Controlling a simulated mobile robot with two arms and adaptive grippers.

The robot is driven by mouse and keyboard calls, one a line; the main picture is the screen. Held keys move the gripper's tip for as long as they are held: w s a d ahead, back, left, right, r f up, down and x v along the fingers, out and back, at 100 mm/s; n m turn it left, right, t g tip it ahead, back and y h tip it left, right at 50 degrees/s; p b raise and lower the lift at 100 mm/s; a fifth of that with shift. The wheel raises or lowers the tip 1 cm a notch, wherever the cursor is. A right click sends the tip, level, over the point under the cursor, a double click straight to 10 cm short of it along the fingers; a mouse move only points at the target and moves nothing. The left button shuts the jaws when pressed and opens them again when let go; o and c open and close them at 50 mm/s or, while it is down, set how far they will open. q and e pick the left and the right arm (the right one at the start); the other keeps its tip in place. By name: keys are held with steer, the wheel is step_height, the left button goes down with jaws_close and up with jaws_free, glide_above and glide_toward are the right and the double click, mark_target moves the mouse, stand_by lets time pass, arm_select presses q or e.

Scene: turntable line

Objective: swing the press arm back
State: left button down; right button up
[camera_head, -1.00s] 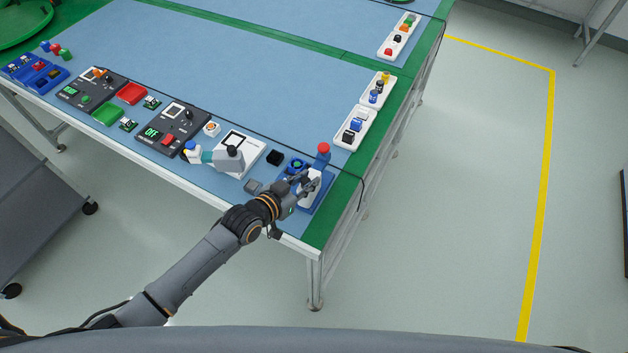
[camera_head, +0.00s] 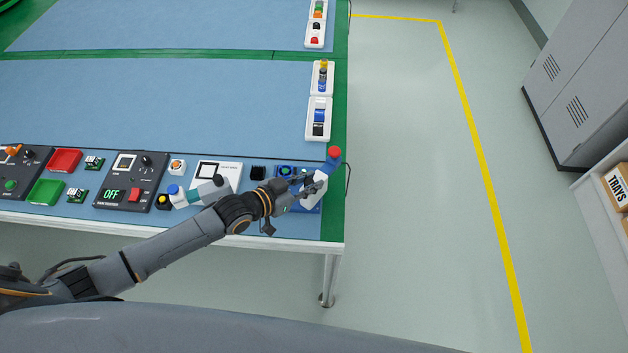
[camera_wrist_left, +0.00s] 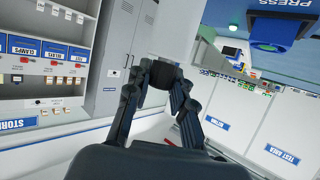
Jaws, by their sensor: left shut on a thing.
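The press stands at the right front corner of the table. Its blue base (camera_head: 311,207) lies under a white press arm (camera_head: 319,188) with a blue lever and a red knob (camera_head: 334,153) that leans up and right. My left gripper (camera_head: 312,184) is shut on the press arm, and its fingers hide part of it. In the left wrist view my left gripper (camera_wrist_left: 163,82) shows large, with a pale surface around its fingertips. There the blue PRESS sign and a blue ring (camera_wrist_left: 272,45) are at upper right. My right gripper is not in view.
White trays (camera_head: 311,130) with coloured parts line the right side. Floor right of the table is clear up to a grey cabinet (camera_head: 585,70).

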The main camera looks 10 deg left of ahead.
arm_select(q)
steer(key=shift+f, duration=0.1)
stand_by(0.3)
steer(key=c, duration=1.1)
jaws_free()
steer(key=v, duration=1.2)
steer(key=shift+w, duration=0.1)
